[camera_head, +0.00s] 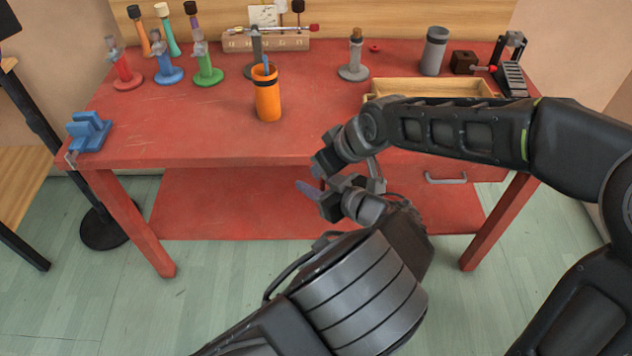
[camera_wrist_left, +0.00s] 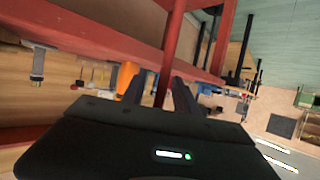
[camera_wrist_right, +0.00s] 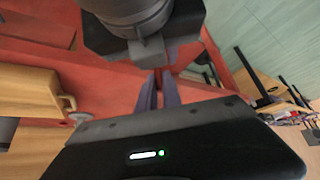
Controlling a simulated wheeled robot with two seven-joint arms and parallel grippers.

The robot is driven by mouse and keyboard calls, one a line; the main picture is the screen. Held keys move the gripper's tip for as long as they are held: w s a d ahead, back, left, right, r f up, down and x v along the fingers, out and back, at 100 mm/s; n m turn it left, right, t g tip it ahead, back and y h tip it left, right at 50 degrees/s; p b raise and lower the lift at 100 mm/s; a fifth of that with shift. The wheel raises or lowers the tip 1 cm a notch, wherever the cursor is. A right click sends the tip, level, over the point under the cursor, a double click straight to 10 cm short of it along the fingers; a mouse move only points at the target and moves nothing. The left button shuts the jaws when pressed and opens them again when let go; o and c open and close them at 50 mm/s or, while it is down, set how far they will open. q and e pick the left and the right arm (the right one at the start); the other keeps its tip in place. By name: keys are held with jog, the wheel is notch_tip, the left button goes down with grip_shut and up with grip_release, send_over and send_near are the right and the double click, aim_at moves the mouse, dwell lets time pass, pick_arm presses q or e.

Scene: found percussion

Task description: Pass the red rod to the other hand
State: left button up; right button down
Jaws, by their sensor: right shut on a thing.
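The red rod (camera_wrist_left: 173,40) shows in the left wrist view, running from the top edge down between the fingers of my left gripper (camera_wrist_left: 165,85). Those fingers stand apart on either side of it. In the head view my left gripper (camera_head: 338,186) is just below my right gripper (camera_head: 345,150), close together in front of the table; the rod is hidden there by the hands. In the right wrist view my right gripper (camera_wrist_right: 159,80) is shut on the rod, which barely stands out against the red table. The grey body of the left hand fills the top of that view.
The red table (camera_head: 200,130) lies behind both hands. An orange cup (camera_head: 268,104), a blue vise (camera_head: 88,132), several stands at the back left and an open wooden drawer or tray (camera_head: 430,88) are on it. Its front middle surface is clear.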

pick_arm(q)
grip_shut()
dwell(0.3)
pick_arm(e)
jog(key=c, duration=1.5)
grip_release()
jog(key=shift+o, duration=0.2)
jog(key=v, duration=1.2)
